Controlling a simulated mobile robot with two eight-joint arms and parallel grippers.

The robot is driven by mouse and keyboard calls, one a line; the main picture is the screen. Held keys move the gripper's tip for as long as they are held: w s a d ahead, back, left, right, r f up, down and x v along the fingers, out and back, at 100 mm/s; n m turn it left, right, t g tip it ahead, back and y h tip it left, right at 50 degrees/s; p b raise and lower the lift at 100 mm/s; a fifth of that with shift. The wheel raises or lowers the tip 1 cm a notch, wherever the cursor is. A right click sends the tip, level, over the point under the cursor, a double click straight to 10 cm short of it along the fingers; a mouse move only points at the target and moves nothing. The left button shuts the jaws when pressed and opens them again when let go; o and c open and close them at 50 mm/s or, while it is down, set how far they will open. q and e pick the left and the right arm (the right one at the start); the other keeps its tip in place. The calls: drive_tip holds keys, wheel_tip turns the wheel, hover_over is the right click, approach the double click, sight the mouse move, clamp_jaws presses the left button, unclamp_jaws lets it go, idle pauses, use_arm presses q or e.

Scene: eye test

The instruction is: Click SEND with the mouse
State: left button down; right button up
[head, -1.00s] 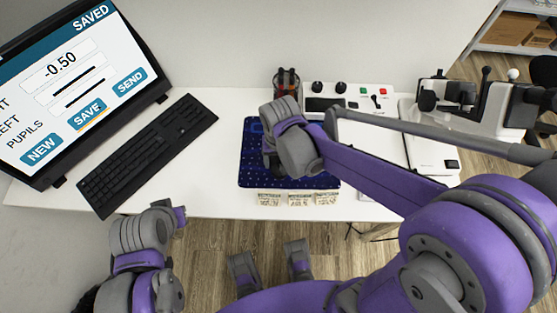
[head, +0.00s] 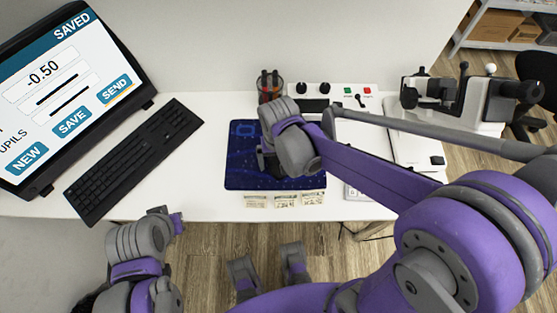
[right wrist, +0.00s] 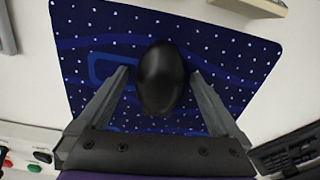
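In the right wrist view, the black mouse (right wrist: 161,80) lies on the dark blue mouse pad (right wrist: 225,45). My right gripper (right wrist: 160,72) has one finger on each side of the mouse, with a narrow gap showing at both sides. In the head view my right gripper (head: 265,160) is low over the pad (head: 240,178), and my arm mostly hides the mouse. The monitor (head: 60,90) reads SAVED at the top and shows NEW, SAVE and SEND buttons. The SEND button (head: 115,89) has an orange line at its lower edge. My left gripper (head: 176,222) is off the front of the desk; its fingers are unclear.
A black keyboard (head: 133,160) lies left of the pad. Behind the pad stand a dark cup-like holder (head: 270,85) and a control box (head: 352,90) with knobs. Small pale boxes (head: 285,200) line the desk's front edge. An optical instrument (head: 450,95) is at right.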

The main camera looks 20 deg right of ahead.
sight(278, 162)
wheel_tip(278, 162, up, 11)
drive_tip(key=p, duration=0.1)
drive_tip(key=shift+p, duration=0.4)
drive_tip(key=shift+d, duration=0.1)
idle(0.4)
drive_tip(key=s+d+r+n+t+p, duration=0.2)
drive_tip(key=s+d+r+t+p, duration=0.1)
drive_tip(key=s+d+t+p, duration=0.2)
drive_tip(key=s+d, duration=0.2)
drive_tip(key=s, duration=0.1)
drive_tip(key=shift+p, duration=0.3)
drive_tip(key=shift+r, duration=0.1)
drive_tip(key=shift+c, duration=0.2)
clamp_jaws()
idle(0.5)
idle(1.2)
